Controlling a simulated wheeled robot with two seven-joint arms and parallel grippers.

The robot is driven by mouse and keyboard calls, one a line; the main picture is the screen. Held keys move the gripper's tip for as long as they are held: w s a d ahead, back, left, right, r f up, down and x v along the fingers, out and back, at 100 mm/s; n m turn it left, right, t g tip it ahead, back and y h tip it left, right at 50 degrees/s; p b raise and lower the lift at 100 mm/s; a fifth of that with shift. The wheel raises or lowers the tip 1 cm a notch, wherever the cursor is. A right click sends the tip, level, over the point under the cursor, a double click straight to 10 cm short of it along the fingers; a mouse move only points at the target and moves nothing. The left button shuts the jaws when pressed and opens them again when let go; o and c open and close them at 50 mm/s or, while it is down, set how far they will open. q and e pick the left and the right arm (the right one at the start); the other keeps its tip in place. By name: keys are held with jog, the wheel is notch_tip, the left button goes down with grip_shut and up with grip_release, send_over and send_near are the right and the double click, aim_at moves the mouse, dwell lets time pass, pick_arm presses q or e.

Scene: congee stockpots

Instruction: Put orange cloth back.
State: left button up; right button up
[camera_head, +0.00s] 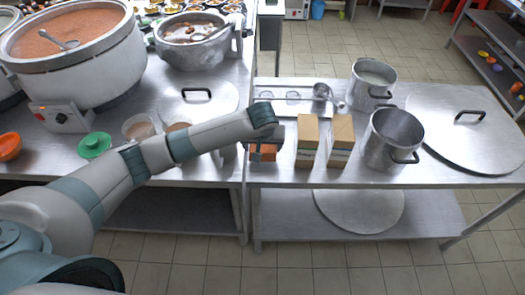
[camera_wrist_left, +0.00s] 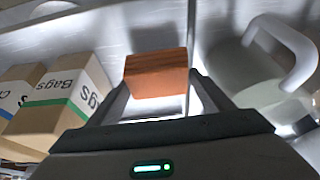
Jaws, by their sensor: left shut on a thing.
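The orange cloth (camera_head: 266,152) looks like a small folded block. It is at the left edge of the right-hand steel table, just left of two cardboard boxes. My left gripper (camera_head: 264,141) reaches over from the left, pointing down at it. In the left wrist view the cloth (camera_wrist_left: 157,74) sits between the two fingers of my left gripper (camera_wrist_left: 160,84), which are shut on it. I cannot tell whether the cloth touches the table. My right gripper is not in view.
Two "Bags" boxes (camera_head: 307,142) stand right of the cloth. An open pot (camera_head: 392,138) and a large lid (camera_head: 468,125) are further right. A narrow gap separates the tables.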

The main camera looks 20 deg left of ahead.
aim_at(263, 150)
pick_arm(q)
jog(key=shift+f+p, duration=0.35)
jog(key=shift+f, duration=1.1)
jog(key=o, duration=0.9)
jog(key=shift+s+r, duration=0.1)
jog(key=shift+r, duration=0.05)
jog(key=shift+b+v, duration=1.1)
jog(key=shift+v, duration=4.75)
